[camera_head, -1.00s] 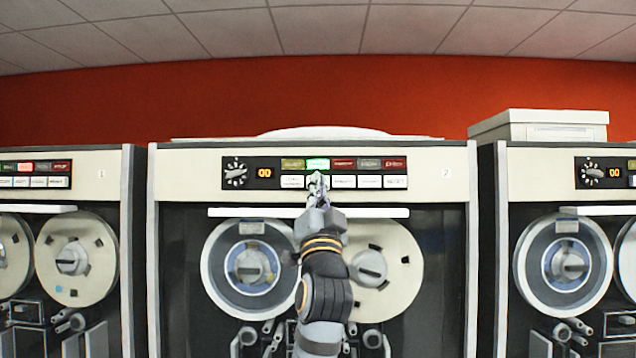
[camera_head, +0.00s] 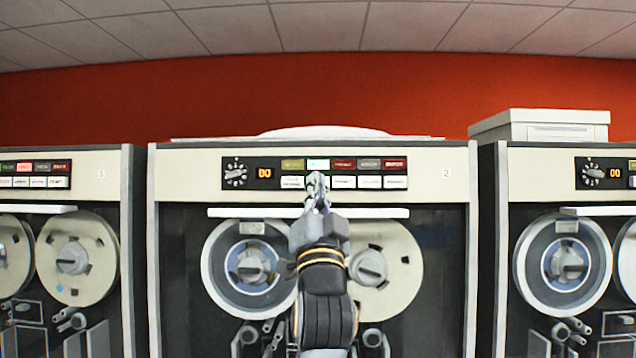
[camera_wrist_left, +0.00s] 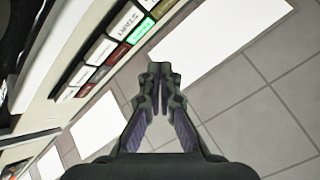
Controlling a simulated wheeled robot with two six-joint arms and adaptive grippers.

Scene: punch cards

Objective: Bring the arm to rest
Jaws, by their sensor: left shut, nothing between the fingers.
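My left arm reaches up in front of the middle tape drive (camera_head: 185,183) in the head view. My left gripper (camera_head: 318,180) is shut and empty, with its tips in front of the button panel (camera_head: 262,173). In the left wrist view its fingertips (camera_wrist_left: 160,70) meet, and the panel's lit green button (camera_wrist_left: 141,30) is up and to the left of them, with a gap visible in that picture. In the head view the gripper covers part of the lower row of white buttons (camera_head: 369,182). My right gripper is not in view.
More tape drives stand at the left (camera_head: 128,200) and right (camera_head: 487,200). Large reels (camera_head: 222,265) sit below the panel, behind my arm. A white box (camera_head: 540,117) rests on the right drive. A light ledge (camera_head: 240,212) runs under the panel.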

